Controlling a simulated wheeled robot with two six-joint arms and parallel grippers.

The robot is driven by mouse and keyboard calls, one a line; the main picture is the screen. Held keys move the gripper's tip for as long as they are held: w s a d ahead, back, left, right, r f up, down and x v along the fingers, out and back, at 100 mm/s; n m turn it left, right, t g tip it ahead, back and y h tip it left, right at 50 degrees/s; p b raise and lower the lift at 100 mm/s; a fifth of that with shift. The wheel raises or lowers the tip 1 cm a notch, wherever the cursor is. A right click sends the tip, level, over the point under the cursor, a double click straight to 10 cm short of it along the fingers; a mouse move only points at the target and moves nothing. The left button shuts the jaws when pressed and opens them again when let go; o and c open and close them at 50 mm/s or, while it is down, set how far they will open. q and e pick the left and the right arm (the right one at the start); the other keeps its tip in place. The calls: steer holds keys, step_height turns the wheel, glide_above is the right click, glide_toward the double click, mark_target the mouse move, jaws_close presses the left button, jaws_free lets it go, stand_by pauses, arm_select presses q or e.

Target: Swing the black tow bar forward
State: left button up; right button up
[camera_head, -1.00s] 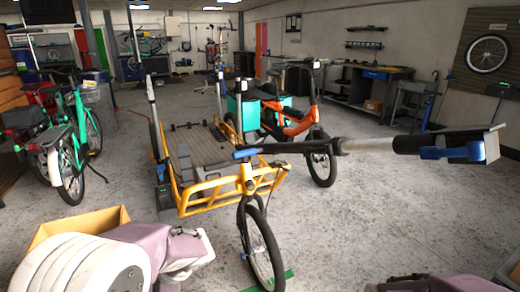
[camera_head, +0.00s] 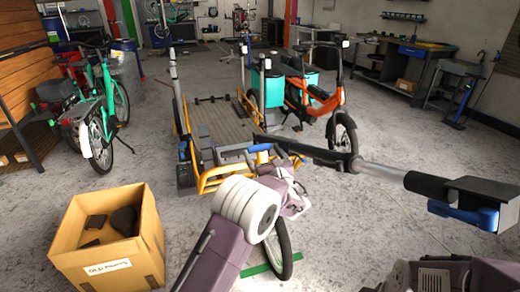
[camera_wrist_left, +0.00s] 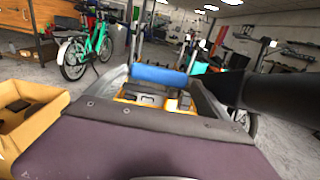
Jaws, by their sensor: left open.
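The black tow bar (camera_head: 320,156) has a silver middle section and a thick black end with a blue lever (camera_head: 463,215). It reaches from the front of the yellow cargo bike (camera_head: 215,178) out to the right. A blue piece (camera_head: 260,148) sits near its bike end. My left gripper (camera_head: 284,166) is just below and in front of the bar there. In the left wrist view the open fingers (camera_wrist_left: 158,88) frame a blue cylinder (camera_wrist_left: 158,75), and a thick black bar (camera_wrist_left: 275,92) passes at right. I cannot tell whether they touch. Only my right arm shows at the lower right.
A cardboard box (camera_head: 122,264) with dark items stands on the floor at left. A teal bike (camera_head: 103,125) is behind it. An orange bike (camera_head: 318,103) stands behind the tow bar. Workbenches (camera_head: 405,70) line the right wall. The floor at right is mostly clear.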

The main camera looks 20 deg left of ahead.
mark_target(260, 150)
arm_select(q)
steer(key=x, duration=0.3)
steer(key=shift+w+a, duration=0.2)
steer(key=shift+a, duration=0.05)
